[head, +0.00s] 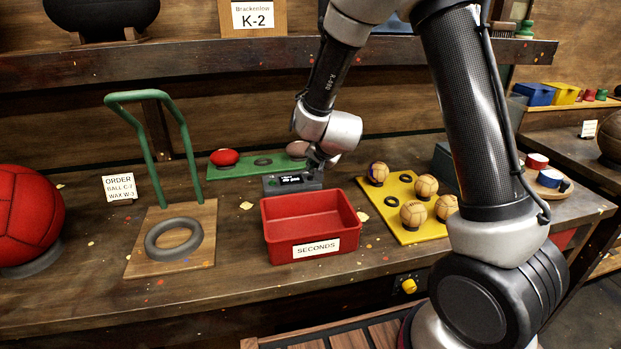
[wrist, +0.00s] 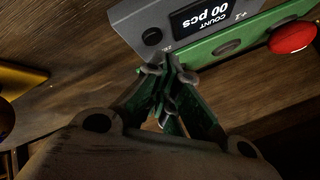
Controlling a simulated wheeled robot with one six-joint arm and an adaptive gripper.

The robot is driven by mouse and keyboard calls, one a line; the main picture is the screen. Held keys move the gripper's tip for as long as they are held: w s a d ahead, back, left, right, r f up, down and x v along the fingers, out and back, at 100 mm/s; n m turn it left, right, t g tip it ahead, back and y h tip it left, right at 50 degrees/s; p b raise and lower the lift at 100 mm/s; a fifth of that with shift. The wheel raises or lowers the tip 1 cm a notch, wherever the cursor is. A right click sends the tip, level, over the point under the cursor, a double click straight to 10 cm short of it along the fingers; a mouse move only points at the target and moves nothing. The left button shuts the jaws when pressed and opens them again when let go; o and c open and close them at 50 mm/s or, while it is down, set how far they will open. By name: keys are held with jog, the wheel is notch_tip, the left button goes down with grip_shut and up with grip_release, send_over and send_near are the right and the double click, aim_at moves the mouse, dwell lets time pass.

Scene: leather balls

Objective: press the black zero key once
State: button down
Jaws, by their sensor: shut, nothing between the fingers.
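The grey counter box (head: 292,183) stands on the bench behind the red tray. In the wrist view its top (wrist: 200,30) shows upside down, with a display reading "00 pcs". The round black key (wrist: 152,36) sits near the box's end, beside small lettering that I cannot fully read. My gripper (wrist: 165,75) is shut and empty, its fingertips close to the box's edge near the black key. The key looks uncovered, and I cannot tell whether the fingertips touch the box. In the head view my gripper (head: 316,164) is at the box's right end.
The red tray (head: 312,222) marked "SECONDS" stands in front. A green board (head: 240,172) with a red ball (head: 224,157) lies behind the box. A yellow board (head: 404,232) with several tan balls lies right. A green-handled stand (head: 133,257) is left.

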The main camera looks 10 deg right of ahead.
jog(key=shift+d+r, duration=0.15)
jog(key=shift+r, duration=1.7)
jog(key=shift+a+r, duration=0.2)
jog(key=shift+r, duration=0.45)
jog(key=s+d+r+n+g+y, duration=0.1)
jog(key=s+d+r+n, duration=0.15)
jog(key=s+r, duration=0.4)
jog(key=s+d+r+n+g+y, duration=0.1)
jog(key=s+d+r+n+y, duration=0.15)
jog(key=s+r, duration=0.35)
jog(key=s+d+n+g+h, duration=0.1)
jog(key=s+d, duration=0.2)
jog(key=s, duration=0.4)
jog(key=s+d+n+g+h, duration=0.1)
jog(key=s+d, duration=0.3)
jog(key=s, duration=0.4)
jog(key=s+d+r+n+g+h, duration=0.1)
jog(key=s+d+h, duration=0.1)
jog(key=s, duration=0.6)
jog(key=shift+s+d, duration=0.2)
jog(key=shift+d, duration=0.7)
